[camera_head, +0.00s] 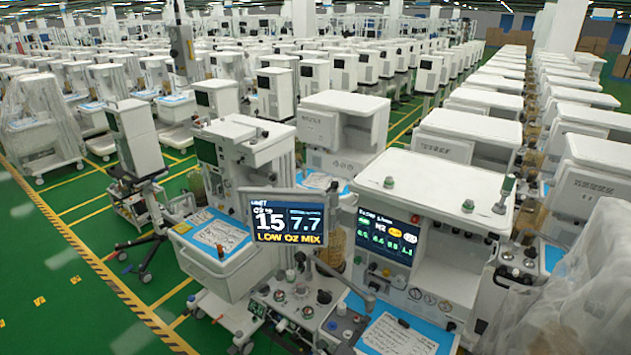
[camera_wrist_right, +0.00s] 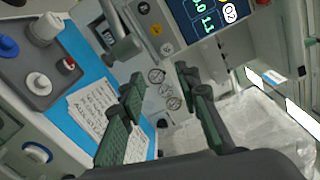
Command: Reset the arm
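My right gripper (camera_wrist_right: 160,82) shows large in the right wrist view, with two dark green-grey padded fingers spread apart and nothing held between them. Its fingers point towards the front of a white anaesthesia cart (camera_wrist_right: 158,30), where two round gauges show beyond the gap. In the head view, a dark shape at the right side of the same cart (camera_head: 455,195) may be part of this gripper, but I cannot tell for sure. My left gripper shows in neither view.
A blue work surface (camera_wrist_right: 88,60) with papers (camera_wrist_right: 100,105) and a grey knob panel (camera_wrist_right: 40,70) lie left of the fingers. Clear plastic sheeting (camera_head: 590,280) covers something at right. A tilted monitor (camera_head: 288,222) stands left. Carts crowd behind; open green floor (camera_head: 60,290) lies left.

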